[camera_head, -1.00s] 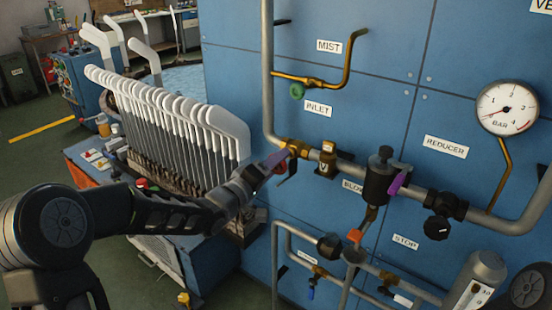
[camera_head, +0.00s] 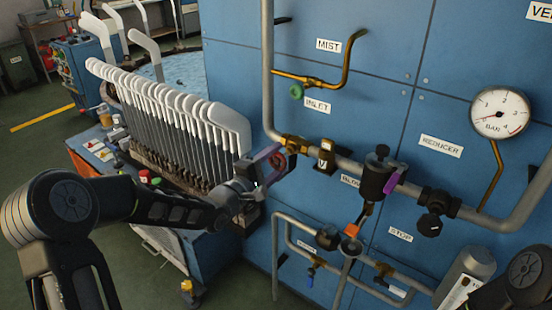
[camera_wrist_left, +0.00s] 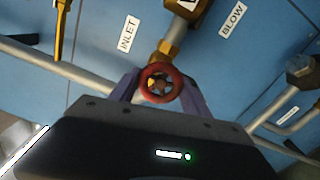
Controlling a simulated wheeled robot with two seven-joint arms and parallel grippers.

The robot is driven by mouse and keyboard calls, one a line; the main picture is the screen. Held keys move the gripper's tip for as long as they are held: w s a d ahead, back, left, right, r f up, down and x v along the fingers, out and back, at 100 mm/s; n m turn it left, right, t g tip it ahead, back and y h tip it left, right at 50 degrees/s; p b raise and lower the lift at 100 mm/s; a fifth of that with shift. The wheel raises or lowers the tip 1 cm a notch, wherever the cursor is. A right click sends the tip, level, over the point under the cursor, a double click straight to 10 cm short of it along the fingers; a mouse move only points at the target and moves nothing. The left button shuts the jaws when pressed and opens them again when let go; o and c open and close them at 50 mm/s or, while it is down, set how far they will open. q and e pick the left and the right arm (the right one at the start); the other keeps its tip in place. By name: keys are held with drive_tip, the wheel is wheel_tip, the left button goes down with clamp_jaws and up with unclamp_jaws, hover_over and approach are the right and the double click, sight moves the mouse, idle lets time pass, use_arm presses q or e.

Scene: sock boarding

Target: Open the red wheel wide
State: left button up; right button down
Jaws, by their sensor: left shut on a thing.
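The red wheel (camera_wrist_left: 160,83) is a small round handwheel with spokes, on a brass valve (camera_head: 292,143) below the INLET label. It also shows partly in the head view (camera_head: 277,167). My left gripper (camera_head: 267,164) is at the wheel, with its purple fingers on either side of the rim. In the left wrist view the gripper (camera_wrist_left: 161,86) is shut on the wheel. The fingers hide part of the wheel in the head view. My right gripper is not in view.
A grey pipe (camera_head: 268,70) runs down to the valve and on to the right. A green-knobbed brass tap (camera_head: 297,91) is above. A black reducer body (camera_head: 376,178) and a gauge (camera_head: 501,114) are to the right. White sock forms (camera_head: 190,105) stand close on the left.

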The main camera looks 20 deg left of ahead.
use_arm(q)
drive_tip(key=shift+f, duration=0.1)
idle(0.3)
drive_tip(key=o, duration=1.4)
drive_tip(key=shift+s+a, duration=0.1)
drive_tip(key=v, duration=0.7)
drive_tip(key=shift+s+b, duration=0.3)
drive_tip(key=shift+b, duration=0.05)
